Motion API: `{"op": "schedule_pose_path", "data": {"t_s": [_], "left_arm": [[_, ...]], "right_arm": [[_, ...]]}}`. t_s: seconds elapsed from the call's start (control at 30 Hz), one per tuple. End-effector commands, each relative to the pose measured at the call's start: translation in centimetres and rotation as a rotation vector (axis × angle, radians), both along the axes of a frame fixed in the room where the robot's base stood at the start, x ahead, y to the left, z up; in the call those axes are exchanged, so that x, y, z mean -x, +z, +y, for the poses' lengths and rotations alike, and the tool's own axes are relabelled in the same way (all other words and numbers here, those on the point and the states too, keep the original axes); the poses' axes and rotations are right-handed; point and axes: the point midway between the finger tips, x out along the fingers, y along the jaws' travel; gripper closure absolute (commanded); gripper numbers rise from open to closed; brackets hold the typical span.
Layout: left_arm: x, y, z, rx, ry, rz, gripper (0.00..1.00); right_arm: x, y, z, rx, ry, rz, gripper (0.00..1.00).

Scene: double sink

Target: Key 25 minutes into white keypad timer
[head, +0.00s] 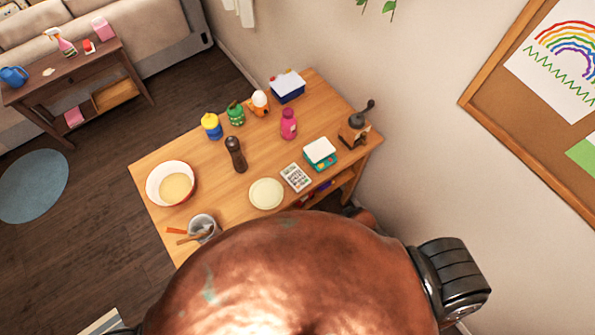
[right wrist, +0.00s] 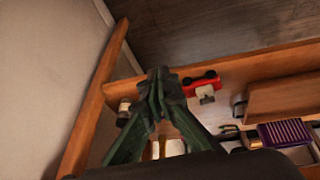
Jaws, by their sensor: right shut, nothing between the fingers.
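The white keypad timer (head: 296,177) lies on the wooden table, between a pale round plate and a teal box with a white top. Its small keys show, but its display is too small to read. My right gripper (right wrist: 158,78) shows in the right wrist view with its dark green fingers together and nothing between them. It is over a wooden shelf or drawer area, and the timer cannot be made out in that view. Neither gripper shows in the head view, where a large copper-coloured dome covers the lower middle. My left gripper is not in view.
Near the timer on the table (head: 200,150) are the plate (head: 266,194), teal box (head: 320,153), pink bottle (head: 289,124) and coffee grinder (head: 355,124). A pepper mill (head: 235,155) and bowl (head: 171,184) stand left. A red toy car (right wrist: 202,82) shows in the right wrist view.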

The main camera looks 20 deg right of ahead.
Motion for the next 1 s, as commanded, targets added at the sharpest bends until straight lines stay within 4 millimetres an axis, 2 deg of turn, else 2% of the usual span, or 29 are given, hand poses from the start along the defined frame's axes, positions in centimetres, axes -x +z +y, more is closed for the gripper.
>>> {"op": "schedule_pose_path", "data": {"t_s": [0.03,0.2,0.27,0.4,0.5,0.6,0.7,1.0], "left_arm": [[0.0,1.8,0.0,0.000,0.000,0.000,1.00],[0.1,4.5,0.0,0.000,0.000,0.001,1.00],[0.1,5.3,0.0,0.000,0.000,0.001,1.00],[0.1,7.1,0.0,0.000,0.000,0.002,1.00],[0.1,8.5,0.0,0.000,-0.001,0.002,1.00],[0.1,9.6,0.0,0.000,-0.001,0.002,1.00],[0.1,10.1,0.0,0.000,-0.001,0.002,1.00],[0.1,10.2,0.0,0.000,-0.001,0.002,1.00]], "right_arm": [[-1.7,4.2,0.5,0.003,0.023,-0.030,1.00],[-6.8,13.7,3.7,0.018,0.152,-0.134,1.00],[-8.8,16.6,5.3,0.027,0.222,-0.180,1.00],[-12.9,22.6,9.8,0.060,0.434,-0.298,1.00],[-15.1,26.1,13.0,0.096,0.620,-0.380,1.00],[-15.9,28.5,15.2,0.129,0.789,-0.437,1.00],[-16.0,29.4,16.2,0.148,0.890,-0.463,1.00],[-15.8,29.6,16.7,0.155,0.951,-0.476,1.00]]}}
